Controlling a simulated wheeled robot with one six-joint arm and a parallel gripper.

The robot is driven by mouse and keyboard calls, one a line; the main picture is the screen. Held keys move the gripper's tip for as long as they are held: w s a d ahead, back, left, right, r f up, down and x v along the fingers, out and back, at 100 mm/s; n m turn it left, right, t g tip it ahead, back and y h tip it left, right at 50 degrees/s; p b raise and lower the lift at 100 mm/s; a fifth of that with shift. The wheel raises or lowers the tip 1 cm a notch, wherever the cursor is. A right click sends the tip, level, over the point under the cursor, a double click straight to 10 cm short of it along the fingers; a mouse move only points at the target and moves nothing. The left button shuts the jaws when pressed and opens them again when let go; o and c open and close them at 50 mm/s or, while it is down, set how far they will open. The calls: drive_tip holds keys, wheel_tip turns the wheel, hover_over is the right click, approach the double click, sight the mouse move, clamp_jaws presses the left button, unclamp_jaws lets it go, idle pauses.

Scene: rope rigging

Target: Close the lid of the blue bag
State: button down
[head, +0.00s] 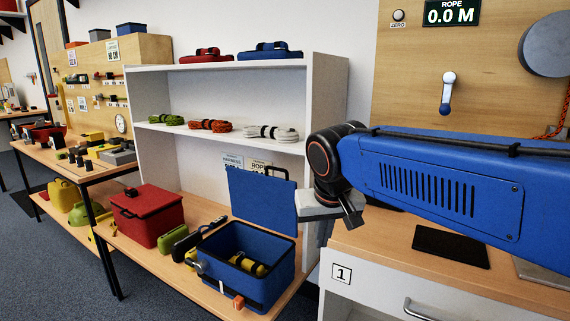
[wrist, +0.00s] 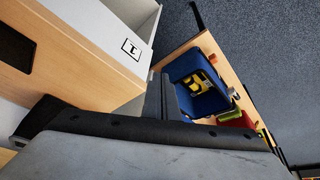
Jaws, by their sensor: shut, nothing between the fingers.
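The blue bag (head: 272,288) sits on the low wooden bench, with its lid (head: 262,203) standing upright at the back, so it is open. A black handle tops the lid. Yellow and black gear (head: 247,264) lies inside. The bag also shows in the wrist view (wrist: 213,58), with the yellow gear inside it. In the wrist view, my gripper's grey parts hide some of the bag.
A closed red bag (head: 147,214) and a green case (head: 180,240) stand left of the blue bag. A white shelf (head: 222,100) with rope coils rises behind. A cabinet marked 1 (head: 342,273) stands close at the right, under my arm.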

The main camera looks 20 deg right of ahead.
drive_tip(key=w+r+m+h, duration=0.1)
drive_tip(key=w+r+m, duration=0.2)
drive_tip(key=w+r, duration=0.45)
drive_tip(key=w+r+m+h, duration=0.2)
drive_tip(key=w+r, duration=0.2)
drive_tip(key=w, duration=0.6)
drive_tip(key=w+r+m+h, duration=0.1)
drive_tip(key=w+r+m, duration=0.2)
drive_tip(key=w+r, duration=0.35)
drive_tip(key=x, duration=0.3)
drive_tip(key=a+x, duration=0.1)
drive_tip(key=x, duration=0.3)
drive_tip(key=w+x, duration=0.1)
drive_tip(key=x, duration=0.3)
drive_tip(key=shift+a+f, duration=0.15)
drive_tip(key=shift+f, duration=0.2)
drive_tip(key=shift+a, duration=0.1)
